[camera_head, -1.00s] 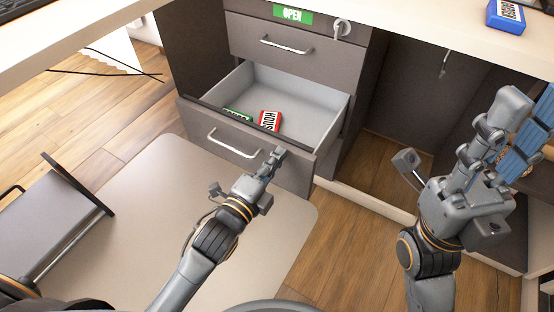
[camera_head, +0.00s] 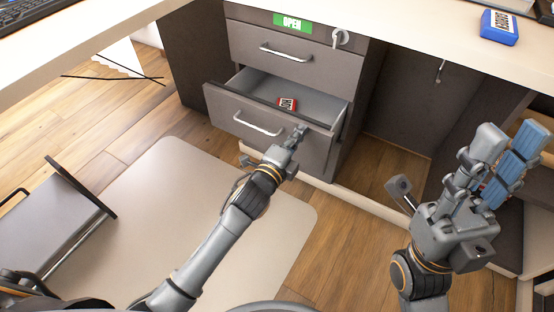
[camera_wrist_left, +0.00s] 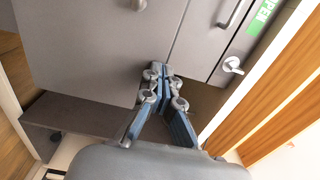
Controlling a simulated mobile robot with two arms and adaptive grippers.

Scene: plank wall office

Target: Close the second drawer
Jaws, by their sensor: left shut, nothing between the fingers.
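The second drawer (camera_head: 219,107) of the dark desk cabinet is partly open, its grey inside showing. A red box (camera_head: 287,103) lies in it. Its front has a silver bar handle (camera_head: 257,124). My left gripper (camera_head: 302,131) is shut and empty, with its fingertips at the right part of the drawer front; they seem to touch it. In the left wrist view the shut fingers (camera_wrist_left: 161,70) point at the grey drawer front (camera_wrist_left: 90,60). My right gripper (camera_head: 515,135) is raised at the right, away from the drawer; its fingers look apart.
A closed drawer (camera_head: 296,55) with a handle is above, under a green OPEN label (camera_head: 292,22) and a key in a lock (camera_head: 341,38). A blue box (camera_head: 499,27) lies on the desktop (camera_head: 420,30). A chair (camera_head: 60,215) stands at the left.

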